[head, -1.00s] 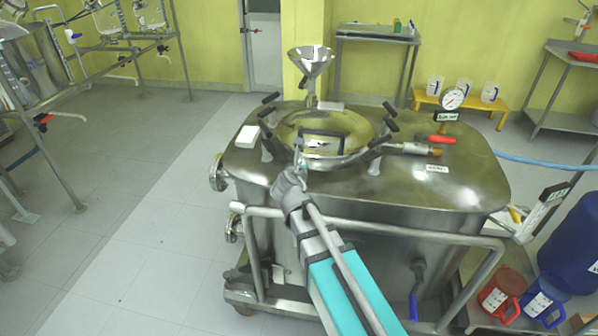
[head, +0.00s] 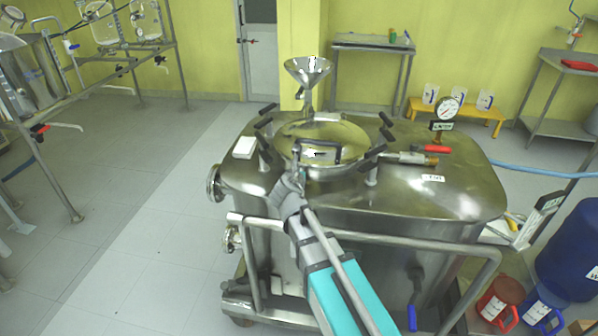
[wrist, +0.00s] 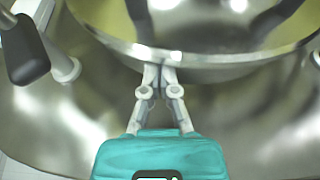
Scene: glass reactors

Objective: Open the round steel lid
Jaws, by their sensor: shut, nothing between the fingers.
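The round steel lid (head: 347,132) is a shiny dome on top of the steel vessel, with a dark bar handle (head: 321,154) on its near part. In the wrist view the near rim of the lid (wrist: 225,68) crosses the upper part. My gripper (head: 298,158) is at the near left edge of the lid, its fingers together and empty. In the wrist view the fingertips of my gripper (wrist: 160,72) meet at the rim and look close to or touching it. I cannot tell whether they reach under it.
Black-handled clamps (head: 387,126) stand around the lid. A funnel (head: 308,70) rises behind it and a pressure gauge (head: 447,108) stands to the right. A white box (head: 244,147) lies left on the vessel top. A rail (head: 370,232) runs along the vessel front.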

